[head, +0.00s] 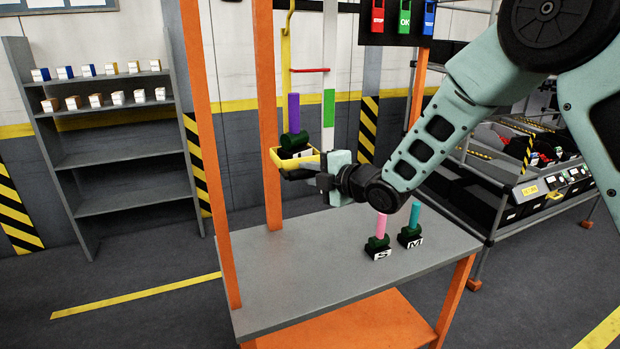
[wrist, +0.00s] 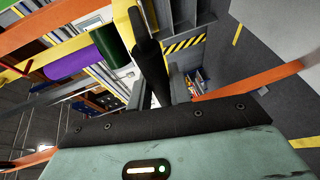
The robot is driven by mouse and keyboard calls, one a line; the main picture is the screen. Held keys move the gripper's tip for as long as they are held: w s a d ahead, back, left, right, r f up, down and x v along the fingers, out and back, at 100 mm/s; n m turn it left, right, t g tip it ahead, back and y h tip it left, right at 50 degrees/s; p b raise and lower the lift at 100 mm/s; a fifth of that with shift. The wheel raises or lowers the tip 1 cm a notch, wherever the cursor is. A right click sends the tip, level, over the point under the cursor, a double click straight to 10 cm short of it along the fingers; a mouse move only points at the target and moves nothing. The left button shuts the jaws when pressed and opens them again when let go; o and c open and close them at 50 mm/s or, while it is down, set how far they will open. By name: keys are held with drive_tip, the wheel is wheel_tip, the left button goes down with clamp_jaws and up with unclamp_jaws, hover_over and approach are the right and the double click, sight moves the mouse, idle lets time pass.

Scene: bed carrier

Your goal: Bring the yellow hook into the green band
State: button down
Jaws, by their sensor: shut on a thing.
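The yellow hook (head: 286,55) hangs as a long rod with a yellow tray (head: 313,157) at its lower end. A red pointer (head: 310,70) reaches from the rod to a white upright strip (head: 329,40). The pointer lies above the bright green band (head: 329,106), against white. A purple-handled weight (head: 293,113) with a dark green collar stands in the tray; its handle also shows in the wrist view (wrist: 70,65). My gripper (head: 295,174) is beside and below the tray, shut on a dark bar (wrist: 152,72); what the bar belongs to is unclear.
On the grey table (head: 290,285) stand a pink-handled weight marked S (head: 381,228) and a teal-handled weight marked M (head: 412,216). Orange posts (head: 207,130) frame the table. A grey shelf (head: 120,160) with small boxes stands left. The table's left front is clear.

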wheel_tip(320, 180, down, 10)
drive_tip(key=b, duration=1)
drive_tip(key=shift+r, duration=0.1)
drive_tip(key=c, duration=1.3)
unclamp_jaws()
drive_tip(key=shift+d, duration=0.1)
drive_tip(key=b+v, duration=0.4)
drive_tip(key=v, duration=1.3)
drive_tip(key=shift+s, duration=0.2)
drive_tip(key=shift+d, duration=0.1)
